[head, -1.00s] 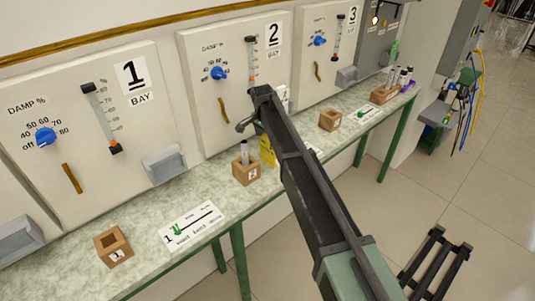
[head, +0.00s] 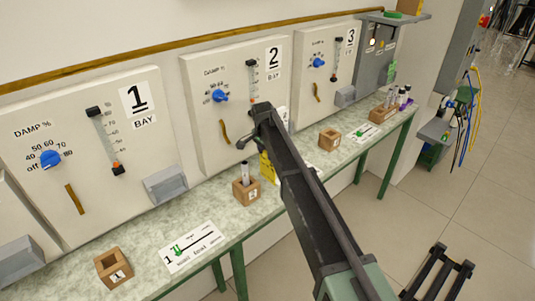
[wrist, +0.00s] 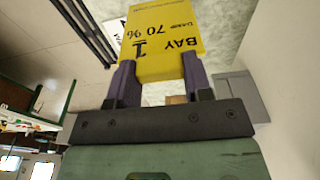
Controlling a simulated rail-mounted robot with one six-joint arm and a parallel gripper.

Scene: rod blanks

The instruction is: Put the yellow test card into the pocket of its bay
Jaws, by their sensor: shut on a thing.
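My gripper (wrist: 160,78) is shut on the yellow test card (wrist: 165,38), its two fingers on opposite edges. The print on the card reads BAY 1 and 70 %, upside down in the wrist view. In the head view a strip of yellow card (head: 267,168) shows beside my arm, near bay 2; my gripper is hidden there. The grey pocket (head: 165,185) of bay 1 is low on the right of the bay 1 panel (head: 85,140), left of the card and well apart from it. Its opening shows no card.
On the bench (head: 140,262) stand a wooden block (head: 113,268) labelled 1 and another block (head: 246,192) holding a rod. A white sign (head: 193,246) lies between them. A block (head: 329,138) and a rod rack (head: 382,111) stand farther right. Bay 3 has a grey pocket (head: 345,96).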

